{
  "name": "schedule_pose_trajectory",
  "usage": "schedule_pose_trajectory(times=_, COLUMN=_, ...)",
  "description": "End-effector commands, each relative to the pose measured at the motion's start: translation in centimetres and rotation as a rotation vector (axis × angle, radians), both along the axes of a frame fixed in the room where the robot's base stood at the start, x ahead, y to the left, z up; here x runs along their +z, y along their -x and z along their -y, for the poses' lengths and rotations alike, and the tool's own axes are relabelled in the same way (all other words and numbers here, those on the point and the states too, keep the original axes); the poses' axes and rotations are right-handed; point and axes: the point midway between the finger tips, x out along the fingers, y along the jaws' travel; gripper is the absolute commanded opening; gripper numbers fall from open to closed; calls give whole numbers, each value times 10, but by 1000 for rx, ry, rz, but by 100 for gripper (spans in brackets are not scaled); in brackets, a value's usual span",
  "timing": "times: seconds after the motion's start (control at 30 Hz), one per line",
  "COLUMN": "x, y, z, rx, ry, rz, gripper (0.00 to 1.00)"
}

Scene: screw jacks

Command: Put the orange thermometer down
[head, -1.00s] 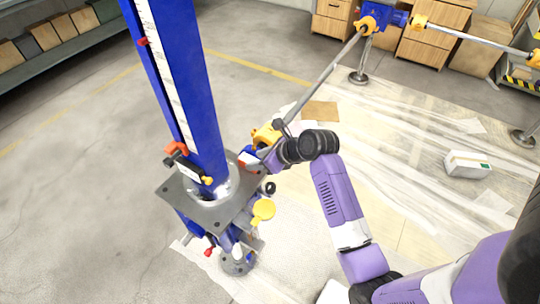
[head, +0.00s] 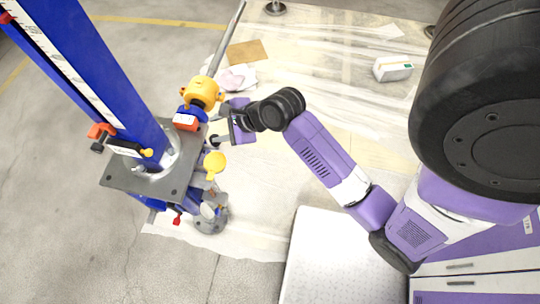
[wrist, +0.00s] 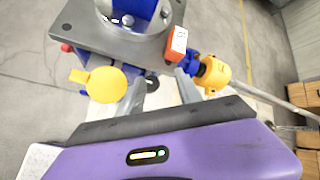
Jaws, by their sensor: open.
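The orange thermometer (head: 185,121), a small orange block with a white face, sits at the right corner of the grey metal plate (head: 125,183), beside the blue and yellow joint. In the wrist view the thermometer (wrist: 176,44) is at the plate's edge, just beyond the right fingertip. My gripper (head: 214,134) is beside that corner, to the right of the thermometer. In the wrist view my gripper (wrist: 161,84) has its two grey fingers apart with nothing held between them. I cannot tell whether a finger touches the thermometer.
A blue column (head: 95,70) rises from the plate. A yellow joint (head: 203,92) with a long grey rod is close behind my gripper. A yellow disc (head: 215,161) sticks out below the plate's edge. A white box (head: 393,68) lies on the plastic sheeting.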

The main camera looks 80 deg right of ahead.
Motion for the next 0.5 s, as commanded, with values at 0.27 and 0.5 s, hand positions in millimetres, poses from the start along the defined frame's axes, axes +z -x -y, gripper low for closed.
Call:
schedule_pose_trajectory(times=0.27, x=-10, y=57, z=-53, rx=440, ry=609, rz=-17, gripper=42)
schedule_pose_trajectory(times=0.5, x=20, y=113, z=-109, rx=849, ry=1205, rz=1, gripper=42)
